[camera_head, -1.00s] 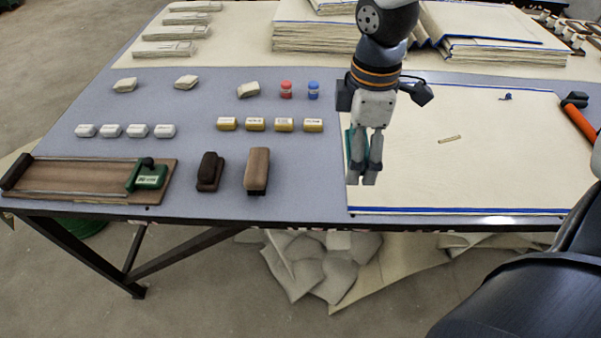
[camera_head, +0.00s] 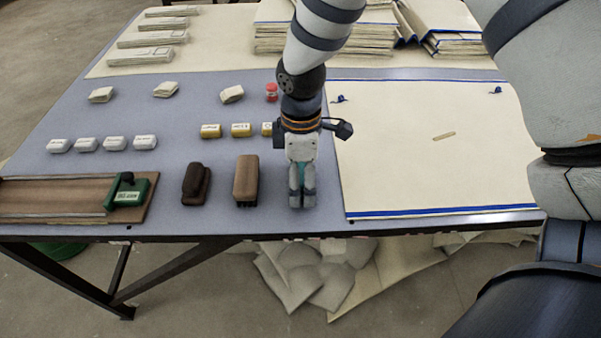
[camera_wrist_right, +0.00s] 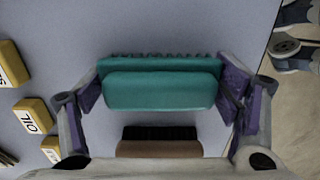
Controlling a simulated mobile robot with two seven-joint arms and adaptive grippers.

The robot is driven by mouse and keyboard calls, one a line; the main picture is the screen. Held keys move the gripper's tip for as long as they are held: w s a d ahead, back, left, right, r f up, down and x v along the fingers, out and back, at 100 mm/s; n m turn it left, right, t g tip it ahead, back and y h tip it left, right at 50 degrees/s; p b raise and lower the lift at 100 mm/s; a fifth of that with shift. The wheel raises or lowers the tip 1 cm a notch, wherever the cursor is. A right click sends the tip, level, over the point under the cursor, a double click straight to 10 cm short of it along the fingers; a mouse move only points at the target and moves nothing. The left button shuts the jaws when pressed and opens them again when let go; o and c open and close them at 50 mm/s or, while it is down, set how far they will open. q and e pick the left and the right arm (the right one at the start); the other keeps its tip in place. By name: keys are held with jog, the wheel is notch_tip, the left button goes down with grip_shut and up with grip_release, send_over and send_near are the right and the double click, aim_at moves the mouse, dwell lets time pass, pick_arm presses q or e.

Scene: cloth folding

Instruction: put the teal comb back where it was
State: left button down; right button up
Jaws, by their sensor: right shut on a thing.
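My right gripper (camera_head: 302,200) is shut on the teal comb and points down over the bare grey strip of the table (camera_head: 215,210), between the light brown brush (camera_head: 246,179) and the cream cloth (camera_head: 420,150). In the head view the comb is mostly hidden by the fingers. In the right wrist view the teal comb (camera_wrist_right: 160,91) lies crosswise between the fingertips of the right gripper (camera_wrist_right: 163,84), teeth along its upper edge. Whether it touches the table is unclear. My left gripper is not in view.
A dark brush (camera_head: 196,185) and a green-ended wooden board (camera_head: 60,200) lie further left. Yellow-labelled blocks (camera_head: 240,130) and a red-capped bottle (camera_head: 271,92) are behind. The table's front edge is close to the gripper.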

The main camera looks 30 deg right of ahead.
aim_at(301, 168)
jog(key=o, duration=1.2)
jog(key=shift+f, duration=0.1)
jog(key=shift+c, duration=0.2)
notch_tip(301, 168, up, 12)
jog(key=shift+r+p, duration=0.25)
jog(key=shift+p, duration=0.55)
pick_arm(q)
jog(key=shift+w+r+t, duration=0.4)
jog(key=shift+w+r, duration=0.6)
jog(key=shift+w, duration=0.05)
pick_arm(e)
jog(key=shift+f, duration=0.1)
